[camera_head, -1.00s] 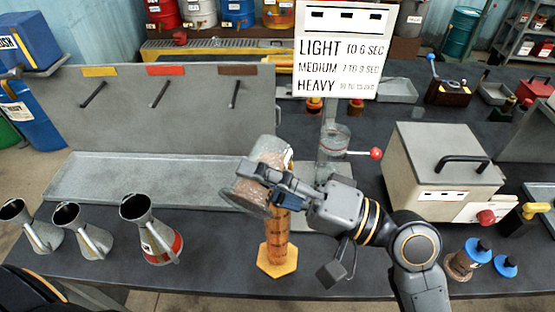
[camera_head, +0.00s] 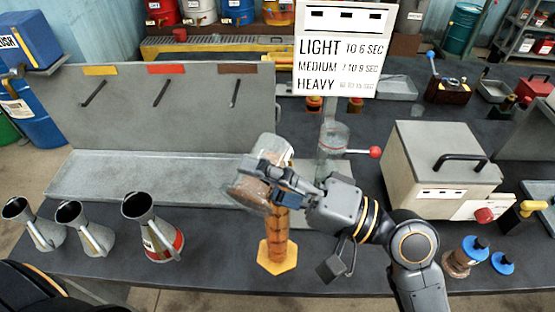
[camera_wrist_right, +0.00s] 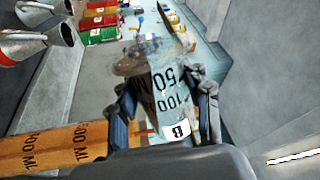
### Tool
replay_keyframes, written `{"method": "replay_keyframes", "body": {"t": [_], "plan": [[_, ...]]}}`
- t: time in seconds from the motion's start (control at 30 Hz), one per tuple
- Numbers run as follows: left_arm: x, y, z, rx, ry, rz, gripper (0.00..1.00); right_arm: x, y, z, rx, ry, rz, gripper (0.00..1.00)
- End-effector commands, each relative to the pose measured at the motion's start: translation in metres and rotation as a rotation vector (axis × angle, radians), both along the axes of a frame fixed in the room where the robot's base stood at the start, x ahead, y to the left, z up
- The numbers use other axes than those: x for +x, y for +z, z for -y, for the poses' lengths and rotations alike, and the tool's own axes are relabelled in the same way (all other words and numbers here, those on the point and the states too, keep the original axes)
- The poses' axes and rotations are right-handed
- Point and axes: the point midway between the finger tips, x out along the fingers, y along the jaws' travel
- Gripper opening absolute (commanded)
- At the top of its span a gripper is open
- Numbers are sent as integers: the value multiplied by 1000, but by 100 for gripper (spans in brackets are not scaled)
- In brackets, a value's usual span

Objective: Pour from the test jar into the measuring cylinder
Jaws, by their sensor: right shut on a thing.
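The test jar (camera_head: 247,190) is clear, with black scale marks and brownish liquid inside. My right gripper (camera_head: 268,178) is shut around it and holds it tilted in the air, above the measuring cylinder. The right wrist view shows the jar's marks and a small white label (camera_wrist_right: 177,130) between the two fingers. The orange-looking measuring cylinder (camera_head: 279,235) stands upright on a yellow hexagonal base on the dark bench. Its top is hidden behind the jar and gripper. The cylinder also shows at the lower left of the right wrist view (camera_wrist_right: 45,152). I cannot make out a stream. My left gripper is not in view.
Several metal pouring cans stand at the left, the nearest with a red band (camera_head: 152,228). Behind the cylinder are a grey tray (camera_head: 110,180) and a timing sign (camera_head: 342,60).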

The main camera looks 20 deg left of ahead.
Motion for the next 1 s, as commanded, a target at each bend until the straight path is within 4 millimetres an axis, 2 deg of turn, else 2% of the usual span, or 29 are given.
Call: {"method": "replay_keyframes", "body": {"t": [1.0], "plan": [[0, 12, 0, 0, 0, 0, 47, 1, 5, 0, 8, -1, -70, 4]]}}
